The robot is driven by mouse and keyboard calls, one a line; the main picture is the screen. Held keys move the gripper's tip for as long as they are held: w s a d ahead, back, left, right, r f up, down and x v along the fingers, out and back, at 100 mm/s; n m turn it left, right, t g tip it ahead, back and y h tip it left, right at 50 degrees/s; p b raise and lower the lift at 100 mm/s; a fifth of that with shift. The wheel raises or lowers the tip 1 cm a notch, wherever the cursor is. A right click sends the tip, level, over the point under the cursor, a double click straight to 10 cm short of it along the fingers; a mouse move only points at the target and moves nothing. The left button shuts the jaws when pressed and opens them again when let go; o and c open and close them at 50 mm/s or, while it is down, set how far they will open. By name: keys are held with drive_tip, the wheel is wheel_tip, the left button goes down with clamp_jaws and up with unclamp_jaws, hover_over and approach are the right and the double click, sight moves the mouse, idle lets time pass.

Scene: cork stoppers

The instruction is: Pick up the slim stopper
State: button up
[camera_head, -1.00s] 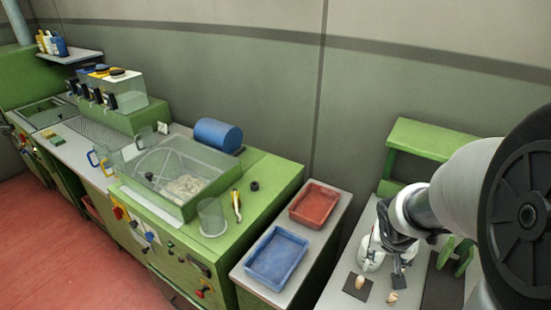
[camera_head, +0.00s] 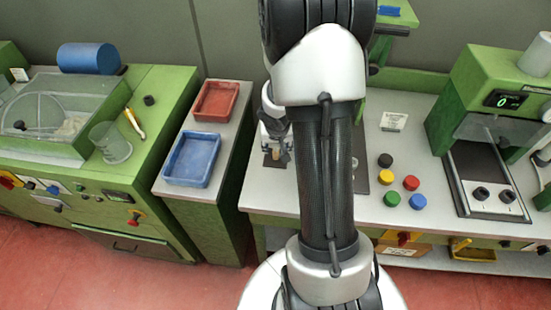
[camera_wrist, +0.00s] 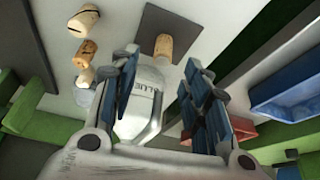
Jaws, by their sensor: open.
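In the wrist view a tan cork stopper (camera_wrist: 158,42) with a pale top rests on a small dark pad (camera_wrist: 182,18). My gripper (camera_wrist: 162,60) is open, its fingers spread to either side of this stopper, which is not held. More stoppers (camera_wrist: 87,20) (camera_wrist: 85,51) lie to the left on the pale table, two with dark lines. I cannot tell for sure which is the slim one. In the head view my gripper (camera_head: 276,130) is above the pad, where the stopper (camera_head: 278,156) partly shows; my arm hides the other stoppers.
A blue tray (camera_head: 193,160) and a red tray (camera_head: 216,100) are on the left stand. Several coloured caps (camera_head: 411,183) and a green machine (camera_head: 490,100) are on the right.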

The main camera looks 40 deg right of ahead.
sight(276, 150)
drive_tip(key=b+x, duration=0.3)
drive_tip(key=x, duration=0.3)
drive_tip(key=shift+s+a, duration=0.1)
drive_tip(key=shift+a, duration=0.1)
drive_tip(key=shift+r, duration=0.1)
drive_tip(key=shift+c, duration=0.4)
drive_tip(key=c, duration=0.7)
